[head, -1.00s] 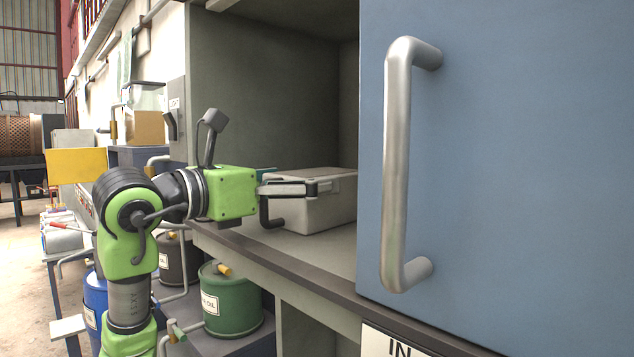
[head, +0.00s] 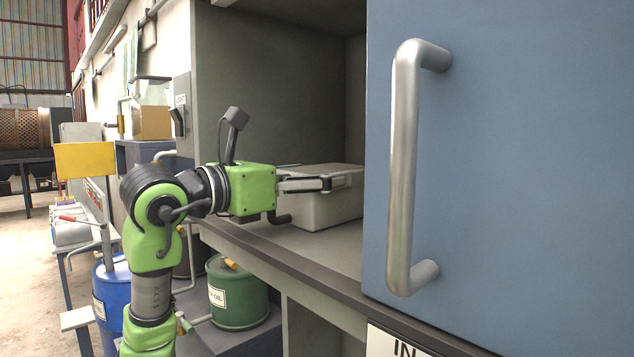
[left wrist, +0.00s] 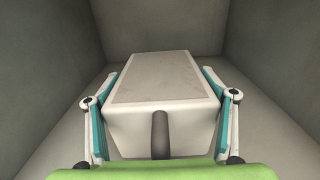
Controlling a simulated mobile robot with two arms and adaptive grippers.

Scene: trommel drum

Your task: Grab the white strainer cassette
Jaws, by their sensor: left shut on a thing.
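The white strainer cassette (head: 325,207) is a pale box with a lid, sitting on the floor of the open cabinet. It also shows in the left wrist view (left wrist: 155,80), with a dark grey handle at its near end. My left gripper (head: 325,184) reaches into the cabinet from the left. In the left wrist view its fingers (left wrist: 160,110) lie along both sides of the cassette, shut on it. The far end of the cassette is partly hidden behind the blue door in the head view. My right gripper is not in view.
A blue door (head: 520,150) with a long metal handle (head: 403,170) covers the right side. The cabinet's front edge (head: 290,268) runs below my left arm. A green oil drum (head: 238,298) and a blue drum (head: 112,300) stand below.

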